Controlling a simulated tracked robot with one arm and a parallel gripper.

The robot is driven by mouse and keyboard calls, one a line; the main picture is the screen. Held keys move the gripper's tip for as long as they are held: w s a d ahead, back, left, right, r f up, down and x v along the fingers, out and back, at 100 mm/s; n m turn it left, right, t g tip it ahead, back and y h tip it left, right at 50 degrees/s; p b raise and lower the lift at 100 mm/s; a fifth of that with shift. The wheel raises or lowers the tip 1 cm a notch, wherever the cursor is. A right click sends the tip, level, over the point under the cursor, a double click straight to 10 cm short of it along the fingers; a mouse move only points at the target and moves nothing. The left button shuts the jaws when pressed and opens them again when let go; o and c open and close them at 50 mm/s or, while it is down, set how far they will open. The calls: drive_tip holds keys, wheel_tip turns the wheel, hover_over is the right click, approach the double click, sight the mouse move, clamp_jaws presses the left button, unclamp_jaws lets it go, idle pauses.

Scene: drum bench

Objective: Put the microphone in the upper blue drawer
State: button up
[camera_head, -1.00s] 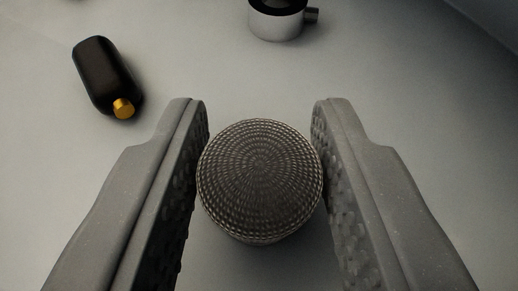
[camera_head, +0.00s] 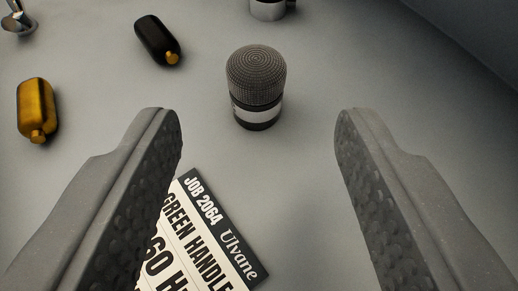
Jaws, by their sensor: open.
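The microphone (camera_head: 256,87) stands upright on the grey bench, with a domed mesh head, a dark body and a light band. My gripper (camera_head: 256,122) is open and empty. The microphone is beyond the fingertips, roughly midway between them in the picture, and neither finger touches it. The upper blue drawer is not in view.
A black bottle-like item (camera_head: 158,40) with a gold tip lies behind left, and an amber one (camera_head: 37,109) lies at far left. A metal cylinder (camera_head: 268,8) is at the top edge. A printed card (camera_head: 207,235) lies below the fingers. The bench right of the microphone is clear.

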drive_tip(key=shift+v, duration=1.85)
drive_tip(key=shift+r, duration=0.1)
drive_tip(key=w+d+r+t+y, duration=0.1)
drive_tip(key=d+r, duration=0.1)
drive_tip(key=r, duration=1.6)
drive_tip(key=w+d+r+y, duration=0.1)
drive_tip(key=w+d+r, duration=0.15)
drive_tip(key=r, duration=1.45)
drive_tip(key=s+d+r, duration=0.4)
drive_tip(key=s+r, duration=0.3)
drive_tip(key=r, duration=0.2)
drive_tip(key=s+d+r+t+h, duration=0.1)
drive_tip(key=s+d+r, duration=0.4)
drive_tip(key=r, duration=0.5)
drive_tip(key=s+d+r+h, duration=0.1)
drive_tip(key=s+d+r, duration=0.3)
drive_tip(key=s+r, duration=0.5)
drive_tip(key=shift+s+d+r+t, duration=0.3)
drive_tip(key=shift+s+r, duration=0.1)
drive_tip(key=shift+s, duration=0.1)
drive_tip(key=shift+a+p, duration=0.1)
drive_tip(key=shift+p, duration=0.2)
